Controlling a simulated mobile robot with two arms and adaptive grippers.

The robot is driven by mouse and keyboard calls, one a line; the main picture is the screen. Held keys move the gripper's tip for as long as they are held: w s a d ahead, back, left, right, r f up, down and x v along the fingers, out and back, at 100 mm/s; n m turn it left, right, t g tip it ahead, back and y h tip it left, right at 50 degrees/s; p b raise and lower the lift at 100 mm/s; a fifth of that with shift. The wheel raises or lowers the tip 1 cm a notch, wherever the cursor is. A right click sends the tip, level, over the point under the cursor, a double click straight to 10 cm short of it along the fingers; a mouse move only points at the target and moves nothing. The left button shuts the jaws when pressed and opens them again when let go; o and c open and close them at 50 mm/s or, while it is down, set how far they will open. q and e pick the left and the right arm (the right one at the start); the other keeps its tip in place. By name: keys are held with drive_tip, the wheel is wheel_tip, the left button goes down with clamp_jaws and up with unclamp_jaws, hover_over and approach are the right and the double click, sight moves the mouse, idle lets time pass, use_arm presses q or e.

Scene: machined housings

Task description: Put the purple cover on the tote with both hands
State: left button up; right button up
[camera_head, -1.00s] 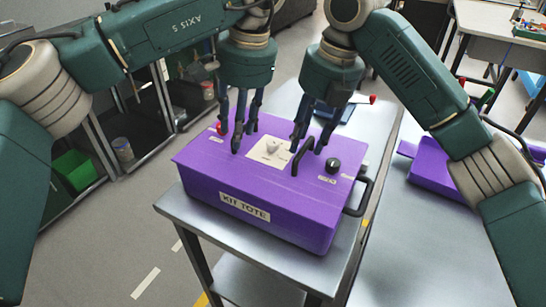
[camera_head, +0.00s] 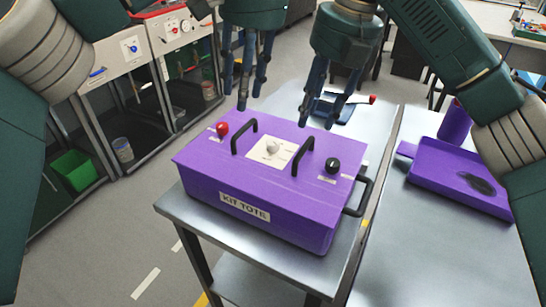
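The purple cover (camera_head: 212,158) lies on top of the purple tote (camera_head: 281,228), which carries a "KIT TOTE" label and stands on a metal table. The cover looks flat and in line with the tote's walls. It has two black bar handles, a red knob, a black knob and a white plate with a light knob. My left gripper (camera_head: 244,95) hangs above and behind the cover's left handle, open and empty. My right gripper (camera_head: 319,118) hangs behind the cover's right handle, open and empty, apart from it.
A second metal table on the right bears a purple tray (camera_head: 455,180) with a dark oval in it and a purple cylinder (camera_head: 455,124). A dark blue item (camera_head: 335,109) lies behind the tote. A black side handle (camera_head: 361,196) sticks out from the tote's right.

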drive_tip(key=r, duration=0.3)
drive_tip(key=d+r, duration=0.1)
drive_tip(key=r, duration=0.1)
drive_tip(key=shift+s, duration=0.2)
